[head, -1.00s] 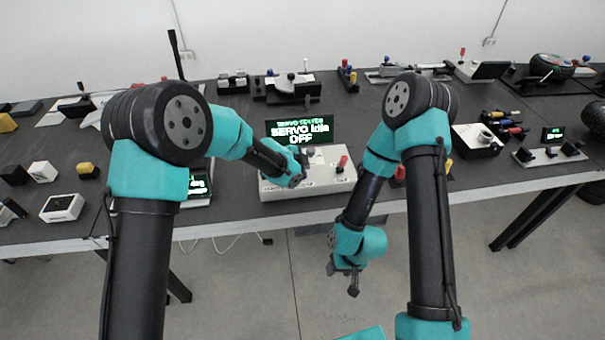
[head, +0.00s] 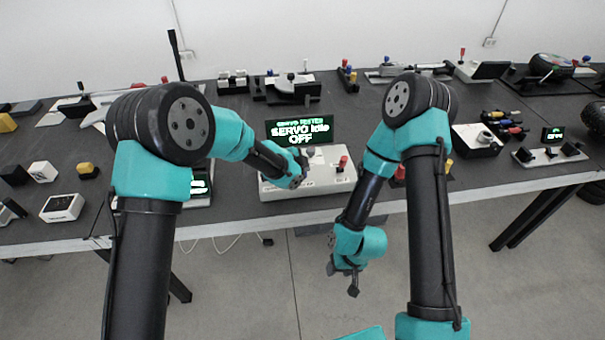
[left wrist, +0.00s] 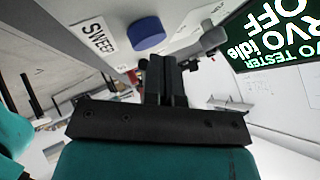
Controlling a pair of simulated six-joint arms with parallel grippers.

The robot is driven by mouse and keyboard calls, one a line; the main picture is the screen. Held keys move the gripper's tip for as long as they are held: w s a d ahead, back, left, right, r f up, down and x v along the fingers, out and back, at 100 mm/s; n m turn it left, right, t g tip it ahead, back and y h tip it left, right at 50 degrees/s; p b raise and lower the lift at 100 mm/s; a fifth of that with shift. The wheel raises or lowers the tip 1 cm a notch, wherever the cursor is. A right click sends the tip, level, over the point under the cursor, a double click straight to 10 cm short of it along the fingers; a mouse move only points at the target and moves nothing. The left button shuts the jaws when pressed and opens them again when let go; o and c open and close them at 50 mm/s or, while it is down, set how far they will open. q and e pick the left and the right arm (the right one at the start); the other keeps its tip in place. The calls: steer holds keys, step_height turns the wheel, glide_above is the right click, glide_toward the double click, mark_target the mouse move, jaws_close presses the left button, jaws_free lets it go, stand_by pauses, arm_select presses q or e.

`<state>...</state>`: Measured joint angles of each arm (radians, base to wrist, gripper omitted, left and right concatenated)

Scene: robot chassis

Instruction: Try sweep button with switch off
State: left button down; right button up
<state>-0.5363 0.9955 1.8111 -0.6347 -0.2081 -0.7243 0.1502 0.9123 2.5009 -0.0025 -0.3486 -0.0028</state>
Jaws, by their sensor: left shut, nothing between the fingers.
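The servo tester is a pale box (head: 325,180) near the table's front edge. Its screen (head: 299,131) reads "SERVO TESTER, SERVO idle, OFF", and also shows upside down in the left wrist view (left wrist: 272,38). A red-tipped lever (head: 343,162) stands on the box's right part. In the left wrist view a round blue button (left wrist: 146,34) sits beside a "SWEEP" label (left wrist: 97,36). My left gripper (head: 298,181) is shut and empty at the box's left part. Its fingertips (left wrist: 165,62) are close to the blue button; contact cannot be told. My right gripper (head: 345,275) hangs off the table's front.
A device with a green-lit screen (head: 198,187) lies left of the tester, partly behind my left arm. A yellow-topped block (head: 87,170) and a white box (head: 62,207) are further left. Several coloured-handled tools (head: 505,124) lie to the right. Bare table separates most items.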

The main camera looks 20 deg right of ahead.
arm_select(q)
steer(key=shift+f, duration=0.5)
stand_by(0.8)
steer(key=shift+r, duration=0.9)
steer(key=shift+r, duration=2.55)
